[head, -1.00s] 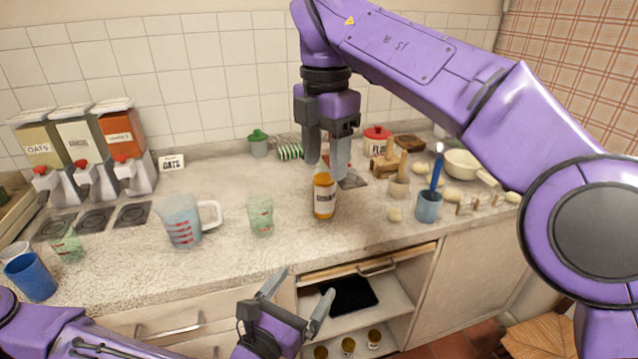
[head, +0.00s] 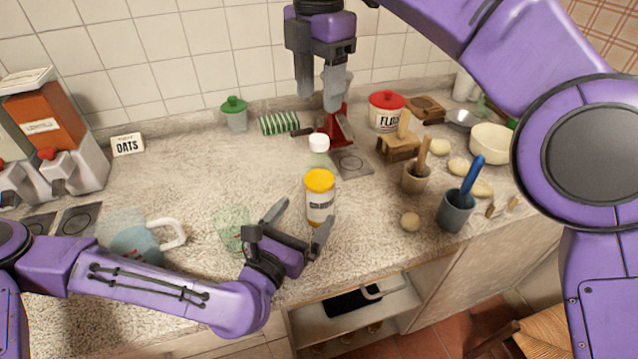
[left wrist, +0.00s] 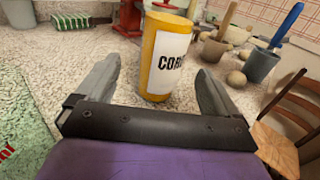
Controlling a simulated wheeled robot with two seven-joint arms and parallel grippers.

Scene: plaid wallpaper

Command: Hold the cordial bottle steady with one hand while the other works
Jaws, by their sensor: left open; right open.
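The cordial bottle (head: 320,205) stands upright on the counter, with orange-yellow contents and a white label. A clear upper part with a white cap (head: 319,142) appears above the yellow. My left gripper (head: 300,223) is open and low at the counter, just in front of the bottle. In the left wrist view, the bottle (left wrist: 164,62) is ahead in the gap between the open fingers (left wrist: 158,80), and neither finger visibly touches it. My right gripper (head: 321,98) is open and empty, raised above and behind the bottle.
A red device (head: 338,130) stands behind the bottle. A measuring jug (head: 140,243) and a green-tinted glass (head: 232,232) are left, partly behind my left arm. A blue-grey cup (head: 455,212), a mortar (head: 415,180) and a small ball (head: 410,222) are right.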

